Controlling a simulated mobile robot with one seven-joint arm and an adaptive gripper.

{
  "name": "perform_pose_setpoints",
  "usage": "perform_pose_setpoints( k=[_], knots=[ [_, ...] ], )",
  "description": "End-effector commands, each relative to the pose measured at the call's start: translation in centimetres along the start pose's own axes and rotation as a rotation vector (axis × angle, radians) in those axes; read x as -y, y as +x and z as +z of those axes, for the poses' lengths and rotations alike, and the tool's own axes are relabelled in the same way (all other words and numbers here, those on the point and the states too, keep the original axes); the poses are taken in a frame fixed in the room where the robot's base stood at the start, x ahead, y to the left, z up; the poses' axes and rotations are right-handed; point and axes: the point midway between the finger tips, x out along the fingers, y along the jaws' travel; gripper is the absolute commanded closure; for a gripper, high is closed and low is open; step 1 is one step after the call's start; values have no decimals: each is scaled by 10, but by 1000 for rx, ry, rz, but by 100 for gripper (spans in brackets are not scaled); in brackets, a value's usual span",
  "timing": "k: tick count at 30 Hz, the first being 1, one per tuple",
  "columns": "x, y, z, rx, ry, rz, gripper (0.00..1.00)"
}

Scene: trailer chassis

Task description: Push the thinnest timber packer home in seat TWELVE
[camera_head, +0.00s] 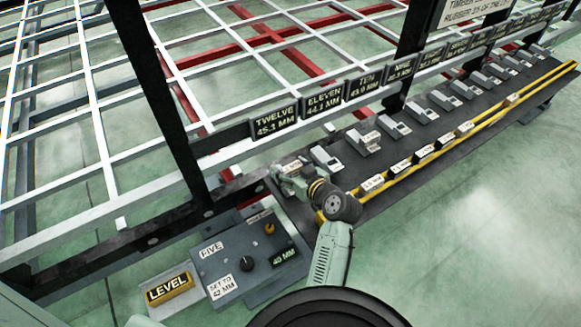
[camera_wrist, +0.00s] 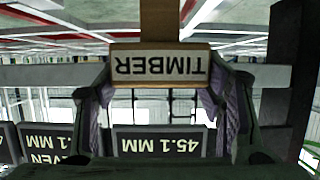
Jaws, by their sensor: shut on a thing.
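My gripper (camera_head: 292,172) is at the near end of the row of seats, in front of the TWELVE 45.1 MM sign (camera_head: 275,122). In the wrist view my gripper (camera_wrist: 158,90) is shut on a timber packer (camera_wrist: 160,65), a pale wooden block with a TIMBER label that shows upside down. Its fingers stand on either side of the block. The 45.1 MM sign (camera_wrist: 160,144) also shows there, upside down, beyond the packer. Seat TWELVE is largely hidden by my gripper in the head view, so I cannot tell how deep the packer sits.
More seats, such as one grey seat (camera_head: 325,158), run away to the right. Several labelled packers, one here (camera_head: 399,167), lie along the yellow rail (camera_head: 455,145). A control box (camera_head: 250,255) and a LEVEL block (camera_head: 169,289) are at lower left. A dark post (camera_head: 165,110) stands left of the gripper.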

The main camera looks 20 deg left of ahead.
Motion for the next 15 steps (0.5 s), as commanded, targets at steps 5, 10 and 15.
perform_pose_setpoints(
  k=[5, 10, 15],
  knots=[
    [0, 2, 5, 0, 0, 0, 65],
    [0, 4, 9, 0, 0, 0, 65],
    [0, 6, 13, 0, 0, 0, 65]
  ],
)
